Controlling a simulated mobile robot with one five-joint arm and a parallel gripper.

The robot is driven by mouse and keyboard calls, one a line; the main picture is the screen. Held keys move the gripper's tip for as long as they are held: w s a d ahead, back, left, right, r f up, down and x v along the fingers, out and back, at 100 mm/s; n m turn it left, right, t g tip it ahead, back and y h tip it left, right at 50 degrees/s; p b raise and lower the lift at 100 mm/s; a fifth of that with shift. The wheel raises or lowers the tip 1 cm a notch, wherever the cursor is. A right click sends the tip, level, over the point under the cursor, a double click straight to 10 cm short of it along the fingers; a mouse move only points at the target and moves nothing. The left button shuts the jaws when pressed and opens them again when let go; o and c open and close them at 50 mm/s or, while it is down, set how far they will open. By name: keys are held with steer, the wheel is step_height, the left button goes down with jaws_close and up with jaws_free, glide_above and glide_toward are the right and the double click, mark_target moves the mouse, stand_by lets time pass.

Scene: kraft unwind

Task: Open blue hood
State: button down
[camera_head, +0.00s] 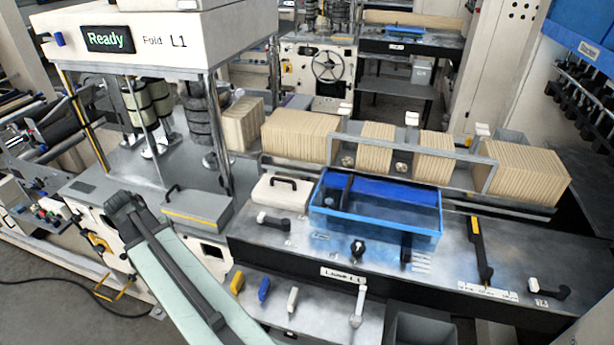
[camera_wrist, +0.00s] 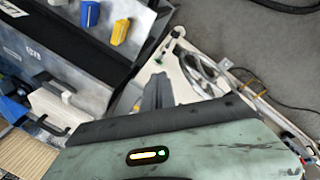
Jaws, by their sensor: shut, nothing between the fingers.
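The blue hood (camera_head: 325,215) is a see-through blue box-shaped cover on the grey bench, right of centre in the head view. It sits low over the bench top, and dark handles show through or against it. In the wrist view a blue piece at the left edge may be part of it; I cannot be sure. My gripper (camera_wrist: 157,88) shows as dark, closed fingers in the wrist view, empty and pointing away over the floor side. In the head view my arm reaches up left, apart from the hood; its fingers cannot be made out there.
A cream box with a black handle (camera_head: 283,192) stands left of the hood. Stacks of kraft sheets (camera_head: 300,135) line up behind it. Yellow (camera_head: 237,283), blue and white levers sit on the lower front panel.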

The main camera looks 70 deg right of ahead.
steer(key=s+d+r+m+g+h+p, duration=0.1)
steer(key=s+d+r+m+p, duration=0.2)
steer(key=s+d, duration=0.55)
steer(key=s+d+r+m+g+p, duration=0.15)
steer(key=s+d+r+m, duration=0.35)
steer(key=d, duration=0.7)
steer(key=s+d+r+m+g+h+p, duration=0.1)
steer(key=s+d+r+m+g+p, duration=0.1)
steer(key=s+d+r, duration=0.55)
steer(key=s+d+r+b+x, duration=0.1)
steer(key=b+x, duration=0.7)
steer(key=x, duration=0.7)
steer(key=shift+s, duration=0.5)
steer(key=shift+r, duration=0.1)
